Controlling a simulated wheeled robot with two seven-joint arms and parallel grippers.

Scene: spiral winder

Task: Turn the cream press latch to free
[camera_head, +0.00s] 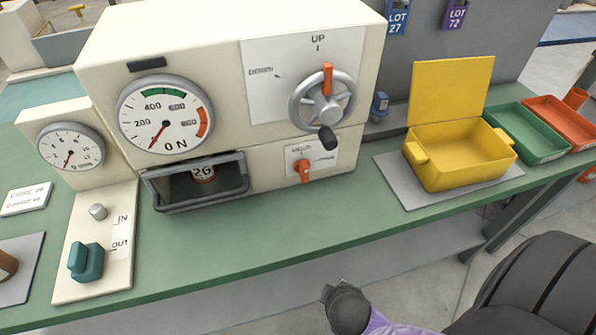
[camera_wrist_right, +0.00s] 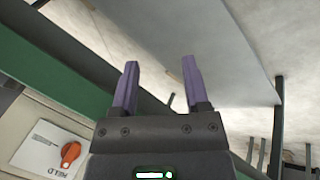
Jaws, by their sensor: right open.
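The cream press (camera_head: 220,60) stands on the green bench, with an orange latch knob (camera_head: 304,172) on a small white label plate at its lower right front. The orange knob also shows at the lower left of the right wrist view (camera_wrist_right: 70,153), where the plate wording appears to read HELD. The knob's pointer looks roughly upright toward the upper word; the other word is blurred. My right gripper (camera_wrist_right: 160,75) is open and empty, its purple fingers apart and clear of the latch. Its arm shows at the bottom of the head view, before the bench's front edge. My left gripper is not in view.
A handwheel (camera_head: 322,100) with a dark knob sits above the latch. An open drawer-like bay (camera_head: 197,185) marked 26 projects to the left. A yellow open box (camera_head: 460,160) stands to the right on a grey mat. The bench front between is clear.

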